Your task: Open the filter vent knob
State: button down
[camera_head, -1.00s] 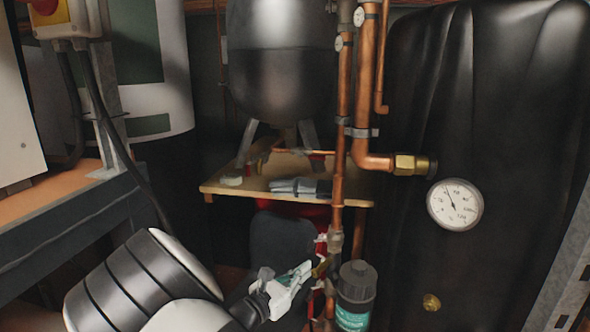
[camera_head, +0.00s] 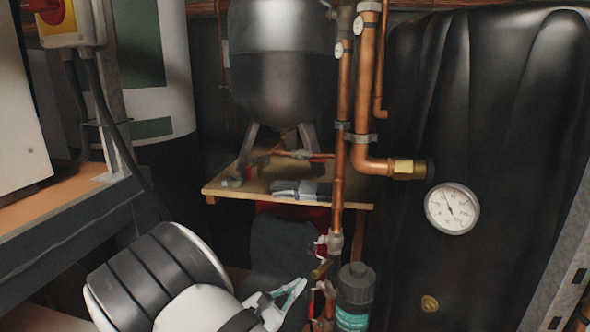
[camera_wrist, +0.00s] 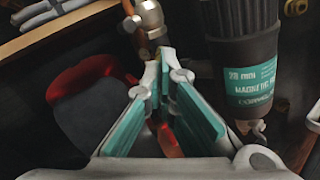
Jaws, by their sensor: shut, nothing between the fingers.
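The filter is a black canister (camera_head: 355,288) with a teal label and a dark cap (camera_head: 357,268). It stands at the lower middle of the head view, right of a copper pipe. It also shows upper right in the wrist view (camera_wrist: 240,60), with its top cut off. I cannot make out the vent knob clearly. My gripper (camera_head: 303,284) is left of the filter and apart from it. In the wrist view my gripper (camera_wrist: 159,62) has its teal-padded fingers meeting at the tips, with nothing between them.
A copper pipe (camera_head: 339,195) with a valve fitting (camera_head: 334,242) runs down beside the filter. A wooden shelf (camera_head: 225,188) is above my gripper. A large black tank (camera_head: 450,120) with a gauge (camera_head: 452,209) fills the right. A red and dark object (camera_wrist: 85,105) is at left in the wrist view.

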aim_at(316, 275)
jog(key=shift+w+d+m+b, duration=0.6)
jog(key=shift+w+d+m, duration=0.4)
jog(key=shift+w+d, duration=1.4)
jog(key=shift+w, duration=0.1)
jog(key=shift+d+f, duration=0.2)
jog(key=shift+s+d+r+p, duration=0.2)
jog(key=shift+s+r+p, duration=0.1)
jog(key=shift+a, duration=0.1)
jog(key=p+v, duration=0.1)
jog(key=v, duration=0.5)
jog(key=shift+s+a, duration=0.1)
